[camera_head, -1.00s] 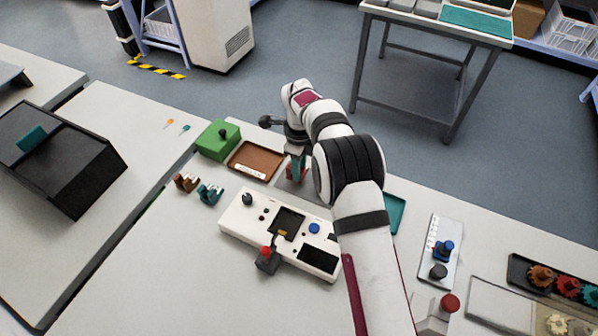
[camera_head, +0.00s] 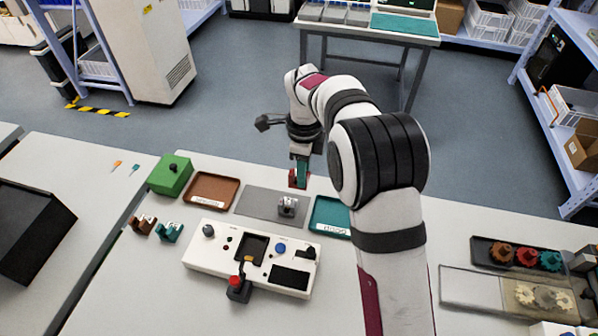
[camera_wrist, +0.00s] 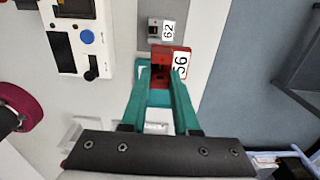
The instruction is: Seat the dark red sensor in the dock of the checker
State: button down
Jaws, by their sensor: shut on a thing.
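My gripper (camera_head: 299,174) has teal fingers and is shut on the dark red sensor (camera_head: 294,181), raised above the bench near the grey mat and teal tray. In the wrist view the sensor (camera_wrist: 163,56) sits at the fingertips (camera_wrist: 164,80), with a white label reading 56. The white checker (camera_head: 205,256) lies nearer the camera, left of the gripper. Its dark square dock (camera_head: 252,247) looks empty, with an orange-tipped lever (camera_head: 247,262) at its near edge.
A silver sensor (camera_head: 287,205), labelled 62 in the wrist view, stands on the grey mat (camera_head: 257,202). The teal tray (camera_head: 326,212) and brown tray (camera_head: 205,194) flank the mat. A green box (camera_head: 170,178) stands farther left. Brown (camera_head: 143,226) and teal (camera_head: 168,234) clips lie left of the checker.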

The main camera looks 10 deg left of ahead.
jog(key=s+a+r, duration=0.1)
jog(key=s+a, duration=0.3)
jog(key=s, duration=0.4)
jog(key=s+a+r, duration=0.2)
jog(key=s+a, duration=0.1)
jog(key=s, duration=0.5)
jog(key=shift+s+a+f, duration=0.1)
jog(key=shift+s+f, duration=0.05)
jog(key=shift+f, duration=2.7)
jog(key=shift+f, duration=1.25)
jog(key=shift+f, duration=0.1)
jog(key=shift+f, duration=0.7)
jog(key=c, duration=0.6)
grip_release()
